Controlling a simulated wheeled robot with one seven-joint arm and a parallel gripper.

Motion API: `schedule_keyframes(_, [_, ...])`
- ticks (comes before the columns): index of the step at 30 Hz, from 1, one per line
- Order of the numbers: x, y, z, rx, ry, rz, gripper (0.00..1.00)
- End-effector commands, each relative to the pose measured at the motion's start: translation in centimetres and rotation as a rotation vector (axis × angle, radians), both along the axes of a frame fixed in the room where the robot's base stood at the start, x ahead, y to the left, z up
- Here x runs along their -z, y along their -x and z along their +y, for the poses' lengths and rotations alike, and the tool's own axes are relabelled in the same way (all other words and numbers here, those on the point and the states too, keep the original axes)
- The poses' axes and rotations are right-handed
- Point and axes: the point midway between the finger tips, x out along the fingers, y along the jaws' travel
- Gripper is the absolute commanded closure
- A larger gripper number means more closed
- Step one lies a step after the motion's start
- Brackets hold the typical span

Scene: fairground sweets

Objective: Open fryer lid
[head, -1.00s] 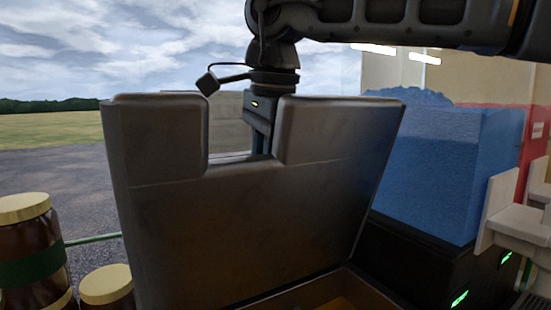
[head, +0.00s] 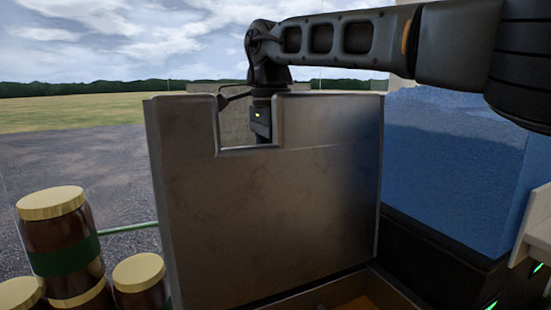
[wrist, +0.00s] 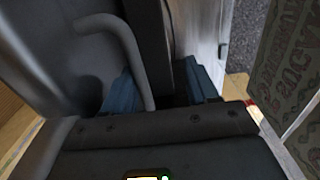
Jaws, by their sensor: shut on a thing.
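The fryer lid (head: 265,220) is a large, scuffed dark metal panel standing about upright, with a notch in its top edge. The rim of the open fryer (head: 372,285) shows at its foot. My gripper (wrist: 163,85) is at the lid, with its wrist (head: 262,122) seen through the notch in the head view; its fingers are hidden there. In the wrist view the two blue fingertips sit on either side of a dark edge of the lid (wrist: 150,40), shut on it. A grey curved bar (wrist: 130,55) runs beside the left finger.
Brown jars with cream caps (head: 62,245) stand at the lower left. A big blue block (head: 450,165) on a black unit with green lights stands right of the lid. A lettered panel (wrist: 285,60) is at the wrist view's right. Open ground lies beyond.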

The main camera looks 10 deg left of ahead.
Motion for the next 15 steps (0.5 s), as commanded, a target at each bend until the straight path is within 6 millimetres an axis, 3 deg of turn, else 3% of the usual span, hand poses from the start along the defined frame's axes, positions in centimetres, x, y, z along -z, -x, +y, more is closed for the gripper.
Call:
schedule_keyframes(1, [1.19,-0.42,0.28,0.002,0.004,0.002,0.96])
schedule_keyframes(15, [1.74,-1.27,0.65,0.004,0.034,0.045,1.0])
